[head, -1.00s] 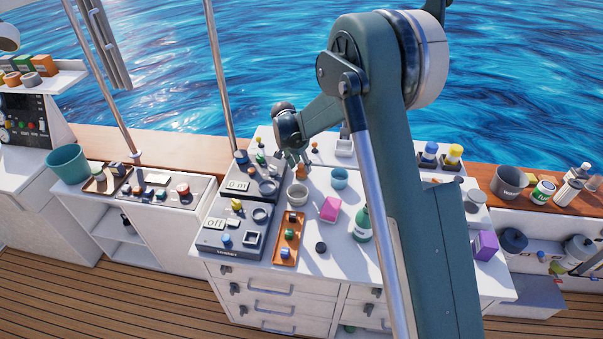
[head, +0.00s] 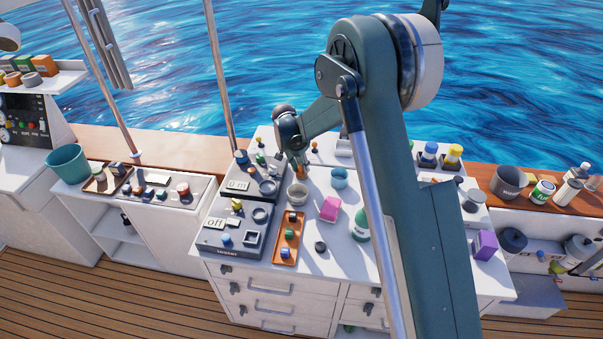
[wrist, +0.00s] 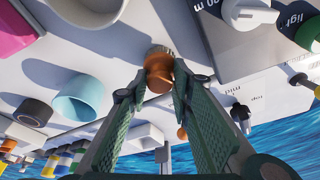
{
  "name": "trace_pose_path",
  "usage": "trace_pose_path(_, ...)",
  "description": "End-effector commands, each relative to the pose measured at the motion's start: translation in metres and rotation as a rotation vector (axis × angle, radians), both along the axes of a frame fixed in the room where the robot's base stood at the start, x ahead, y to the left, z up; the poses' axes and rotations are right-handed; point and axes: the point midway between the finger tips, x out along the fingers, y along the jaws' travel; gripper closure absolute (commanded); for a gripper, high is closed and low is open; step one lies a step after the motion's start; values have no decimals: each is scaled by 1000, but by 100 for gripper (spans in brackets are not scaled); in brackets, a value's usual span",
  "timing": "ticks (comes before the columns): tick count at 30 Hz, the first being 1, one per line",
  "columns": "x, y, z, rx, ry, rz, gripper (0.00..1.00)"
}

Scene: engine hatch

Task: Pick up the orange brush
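The orange brush (wrist: 158,74) is between my fingertips in the wrist view, with a pale brownish end against the white top. It is small and partly hidden by my gripper in the head view (head: 303,171). My gripper (wrist: 159,84) has its two fingers drawn in on either side of the brush, and both tips appear to touch it. In the head view my gripper (head: 300,162) points down at the back of the white cabinet top. The brush appears to be still on the surface.
A light blue cup (head: 340,178), a pale bowl (head: 297,194) and a pink block (head: 330,209) stand close by. Control panels (head: 228,240) lie at the left and a green bottle (head: 361,225) at the right. A small orange-topped item (head: 315,147) stands just behind.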

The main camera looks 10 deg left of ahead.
Motion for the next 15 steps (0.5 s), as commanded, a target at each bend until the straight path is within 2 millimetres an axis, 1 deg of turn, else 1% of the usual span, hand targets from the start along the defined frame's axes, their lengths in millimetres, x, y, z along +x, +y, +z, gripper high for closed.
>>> trace_pose_path(14,0,-1,-1,0,0,-1,91)
trace_pose_path(15,0,-1,0,0,0,-1,93)
